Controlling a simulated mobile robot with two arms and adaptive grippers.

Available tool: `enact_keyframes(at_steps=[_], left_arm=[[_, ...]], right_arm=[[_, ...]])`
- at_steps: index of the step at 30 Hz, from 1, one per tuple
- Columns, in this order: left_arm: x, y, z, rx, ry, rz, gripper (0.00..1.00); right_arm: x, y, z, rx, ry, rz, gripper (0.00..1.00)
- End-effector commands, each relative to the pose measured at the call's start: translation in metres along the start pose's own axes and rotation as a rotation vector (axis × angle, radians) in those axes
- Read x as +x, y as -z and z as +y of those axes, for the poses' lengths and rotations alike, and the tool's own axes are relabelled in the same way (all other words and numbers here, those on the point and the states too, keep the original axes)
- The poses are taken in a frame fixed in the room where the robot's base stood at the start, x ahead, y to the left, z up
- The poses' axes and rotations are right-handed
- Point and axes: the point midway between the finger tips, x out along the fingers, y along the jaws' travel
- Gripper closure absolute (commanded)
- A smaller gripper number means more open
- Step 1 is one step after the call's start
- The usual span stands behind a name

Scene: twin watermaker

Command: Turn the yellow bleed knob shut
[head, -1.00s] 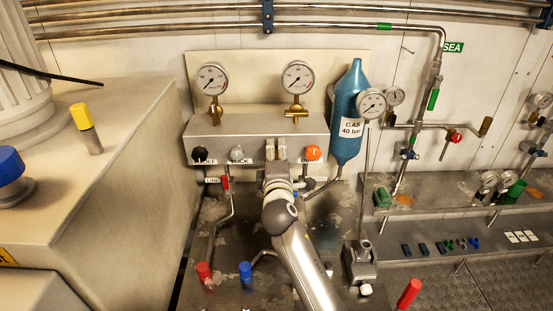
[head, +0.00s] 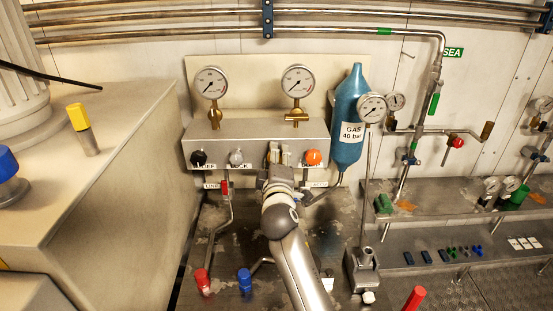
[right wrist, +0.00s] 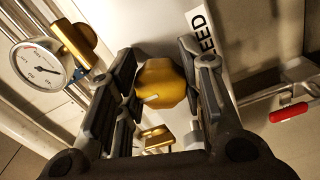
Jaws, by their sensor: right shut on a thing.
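The yellow bleed knob (right wrist: 163,84) shows in the right wrist view, faceted, with a pale mark on its lower face. The fingers of my right gripper (right wrist: 160,92) lie on both sides of it and are shut on it. In the head view my right gripper (head: 279,155) reaches up to the front of the grey valve panel (head: 255,135), between the grey knob and the orange knob, and hides the yellow knob. A label ending in "EED" (right wrist: 201,31) stands beside the knob in the wrist view. My left gripper is not in view.
On the panel are a black knob (head: 199,158), a grey knob (head: 237,157) and an orange knob (head: 313,157). Two gauges rise above it. A blue gas bottle (head: 348,110) stands close on the right. A red-handled valve (right wrist: 289,113) shows at the right in the wrist view.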

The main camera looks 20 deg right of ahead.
Motion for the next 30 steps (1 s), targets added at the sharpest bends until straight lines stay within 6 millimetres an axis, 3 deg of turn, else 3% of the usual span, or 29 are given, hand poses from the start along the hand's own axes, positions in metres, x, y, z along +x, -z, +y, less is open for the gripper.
enact_keyframes(at_steps=[3,4,9,20,30], left_arm=[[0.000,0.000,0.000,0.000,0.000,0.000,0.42],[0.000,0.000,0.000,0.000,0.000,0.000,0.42],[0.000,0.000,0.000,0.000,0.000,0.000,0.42],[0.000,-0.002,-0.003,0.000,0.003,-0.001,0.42],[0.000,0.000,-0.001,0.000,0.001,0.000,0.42]], right_arm=[[0.000,0.000,0.000,0.003,0.000,0.000,0.89],[0.000,0.000,0.000,0.002,0.000,0.000,0.62],[0.000,0.000,0.000,0.001,0.000,0.000,0.42],[-0.003,0.000,0.000,0.000,0.000,0.001,0.42],[-0.046,0.000,-0.001,0.001,0.001,0.001,0.42]])
